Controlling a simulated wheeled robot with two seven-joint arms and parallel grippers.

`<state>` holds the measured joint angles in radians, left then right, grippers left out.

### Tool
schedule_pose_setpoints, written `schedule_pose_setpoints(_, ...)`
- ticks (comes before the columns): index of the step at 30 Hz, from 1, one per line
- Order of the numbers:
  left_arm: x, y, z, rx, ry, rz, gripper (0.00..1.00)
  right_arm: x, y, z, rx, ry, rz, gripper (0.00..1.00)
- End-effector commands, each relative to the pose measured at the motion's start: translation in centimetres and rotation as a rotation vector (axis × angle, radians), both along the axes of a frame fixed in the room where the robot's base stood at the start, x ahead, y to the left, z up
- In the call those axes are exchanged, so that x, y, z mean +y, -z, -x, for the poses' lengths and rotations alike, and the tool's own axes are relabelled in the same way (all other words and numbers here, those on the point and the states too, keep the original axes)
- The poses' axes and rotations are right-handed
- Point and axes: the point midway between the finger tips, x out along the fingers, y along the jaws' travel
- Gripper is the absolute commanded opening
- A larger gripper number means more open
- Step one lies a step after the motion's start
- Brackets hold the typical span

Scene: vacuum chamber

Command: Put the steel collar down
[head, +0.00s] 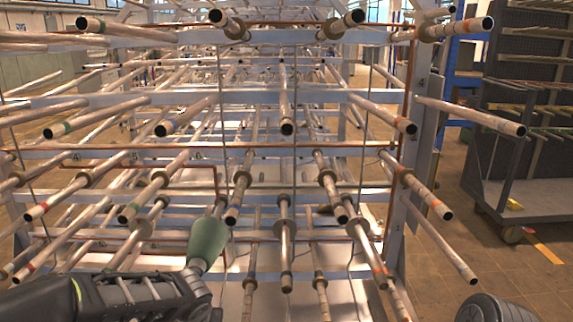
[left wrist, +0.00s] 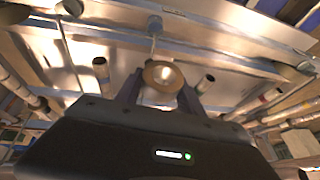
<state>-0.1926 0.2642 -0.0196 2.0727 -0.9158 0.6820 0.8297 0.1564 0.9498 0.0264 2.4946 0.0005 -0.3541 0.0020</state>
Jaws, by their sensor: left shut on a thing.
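In the left wrist view a round, brass-tinted steel collar (left wrist: 164,72) sits between the two dark fingers of my left gripper (left wrist: 161,92). The gripper is shut on it. A thin rod shows beyond the collar; I cannot tell whether the collar is on it or apart from it. In the head view my left arm (head: 135,297) reaches in from the lower left, low in front of the pipe rack. The fingers and the held collar cannot be made out there. My right gripper is not in view.
A large frame rack (head: 330,97) bears many pipes whose ends point toward me, several with collars. A green tapered piece (head: 208,243) stands at my left arm's end; I cannot tell whether it is mine. A cart (head: 527,198) stands at right, with open floor before it.

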Motion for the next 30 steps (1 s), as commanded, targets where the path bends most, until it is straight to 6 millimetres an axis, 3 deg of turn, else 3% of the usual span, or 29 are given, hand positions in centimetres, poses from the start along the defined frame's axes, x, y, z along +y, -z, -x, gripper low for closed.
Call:
schedule_pose_setpoints(20,-0.4,-0.2,0.1,-0.001,0.019,0.001,0.0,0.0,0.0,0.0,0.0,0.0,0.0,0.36)
schedule_pose_setpoints(26,-2.8,-1.2,0.9,-0.003,0.135,0.001,0.0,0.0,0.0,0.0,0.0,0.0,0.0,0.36)
schedule_pose_setpoints(30,-5.9,-2.3,1.8,-0.004,0.281,0.002,0.0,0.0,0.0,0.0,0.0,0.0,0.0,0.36)
